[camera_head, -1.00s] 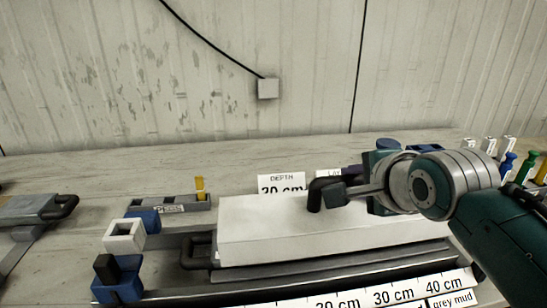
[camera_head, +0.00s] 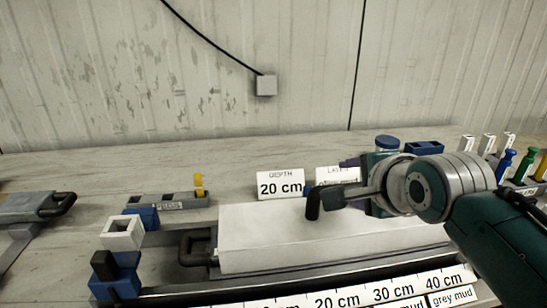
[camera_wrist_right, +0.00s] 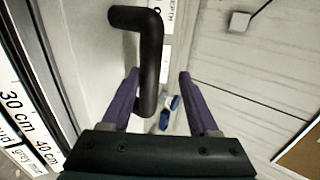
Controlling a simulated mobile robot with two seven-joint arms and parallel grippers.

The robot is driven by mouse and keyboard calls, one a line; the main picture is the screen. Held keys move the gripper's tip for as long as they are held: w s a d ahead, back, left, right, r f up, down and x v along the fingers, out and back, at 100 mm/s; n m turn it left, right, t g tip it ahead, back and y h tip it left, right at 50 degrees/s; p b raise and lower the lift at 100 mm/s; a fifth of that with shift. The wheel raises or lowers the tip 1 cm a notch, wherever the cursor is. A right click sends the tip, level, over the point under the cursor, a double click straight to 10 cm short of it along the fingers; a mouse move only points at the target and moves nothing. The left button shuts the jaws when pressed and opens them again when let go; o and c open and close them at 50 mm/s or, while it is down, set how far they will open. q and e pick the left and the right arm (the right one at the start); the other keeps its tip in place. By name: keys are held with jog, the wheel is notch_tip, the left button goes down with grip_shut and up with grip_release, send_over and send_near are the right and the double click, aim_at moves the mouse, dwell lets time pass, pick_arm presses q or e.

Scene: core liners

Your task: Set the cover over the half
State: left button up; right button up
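The cover is a long white box (camera_head: 275,250) with a black bar handle (camera_head: 313,205) on top. It lies level along the grey liner half, whose dark end handle (camera_head: 187,248) sticks out at the left; the cover hides most of the half. I see no clear gap between them. My right gripper (camera_head: 332,197) is at the cover's handle. In the right wrist view, its purple fingers (camera_wrist_right: 157,75) stand apart on both sides of the black handle (camera_wrist_right: 150,60), with a visible gap on the right. My left gripper is out of view.
A ruler strip (camera_head: 365,297) runs along the front. Behind the cover stand a 20 cm depth card (camera_head: 281,184) and another card (camera_head: 338,175). Coloured bottles (camera_head: 506,165) stand at right.

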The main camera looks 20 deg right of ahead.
jog(key=shift+r, duration=0.15)
jog(key=shift+r+p, duration=0.3)
jog(key=shift+r, duration=0.05)
jog(key=p+v, duration=0.2)
jog(key=v, duration=1)
jog(key=s+a+f+n+g+y, duration=0.1)
jog(key=s+a+f+n+g, duration=0.2)
jog(key=s+n, duration=0.5)
jog(key=s+a+f+n+g+y, duration=0.1)
jog(key=s+a+f+n+g, duration=0.2)
jog(key=s+n, duration=0.6)
jog(key=a+n+g, duration=0.1)
jog(key=n, duration=0.4)
jog(key=shift+s+a+n+y, duration=0.2)
jog(key=shift+a+n+y, duration=0.1)
jog(key=shift+n+y, duration=0.1)
notch_tip(320, 180, up, 37)
jog(key=p, duration=3.7)
jog(key=shift+r, duration=0.1)
